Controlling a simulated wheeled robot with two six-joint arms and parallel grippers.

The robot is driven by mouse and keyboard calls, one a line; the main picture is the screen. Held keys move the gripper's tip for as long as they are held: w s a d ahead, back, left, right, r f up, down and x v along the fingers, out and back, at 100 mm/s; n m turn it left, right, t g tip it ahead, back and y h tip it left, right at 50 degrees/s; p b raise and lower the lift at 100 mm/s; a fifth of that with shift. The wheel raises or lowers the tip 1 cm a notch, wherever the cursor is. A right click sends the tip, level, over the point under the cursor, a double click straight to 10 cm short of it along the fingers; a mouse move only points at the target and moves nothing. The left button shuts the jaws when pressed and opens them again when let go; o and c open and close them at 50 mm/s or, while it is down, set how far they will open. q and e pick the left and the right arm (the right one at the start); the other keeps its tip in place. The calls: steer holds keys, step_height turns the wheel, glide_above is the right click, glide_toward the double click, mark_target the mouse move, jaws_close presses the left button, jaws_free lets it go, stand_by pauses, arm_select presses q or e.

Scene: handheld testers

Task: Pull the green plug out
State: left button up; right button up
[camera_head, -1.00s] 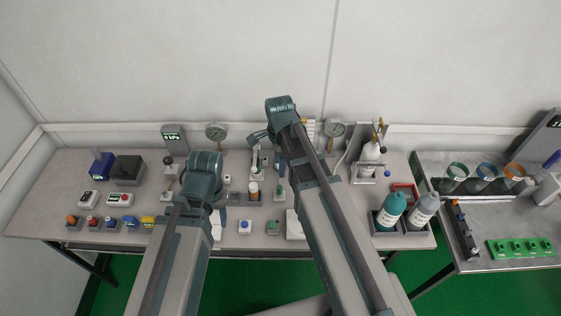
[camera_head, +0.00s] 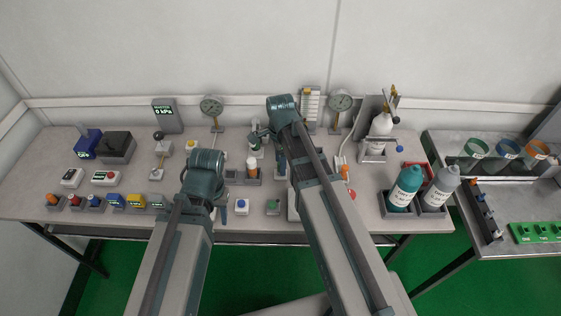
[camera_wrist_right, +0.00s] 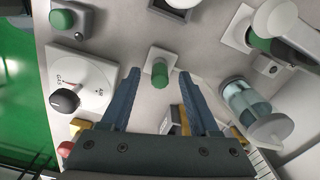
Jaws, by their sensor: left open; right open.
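The green plug (camera_wrist_right: 160,73) stands in a pale square socket (camera_wrist_right: 160,60) in the right wrist view. It lies between and just beyond the two blue fingertips of my right gripper (camera_wrist_right: 157,80), with a gap on each side. In the head view the right gripper (camera_head: 280,160) is over the middle of the bench, partly behind its own arm, and I cannot make out the plug there.
Near the plug are a green button block (camera_wrist_right: 62,18), a GAS/AIR dial panel (camera_wrist_right: 75,90) and a clear cylinder (camera_wrist_right: 243,98). The bench (camera_head: 60,180) carries gauges, switches and, at right, a teal bottle (camera_head: 405,188) and a grey bottle (camera_head: 440,188).

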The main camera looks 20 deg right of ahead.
steer(key=shift+f, duration=0.55)
jaws_close()
stand_by(1.6)
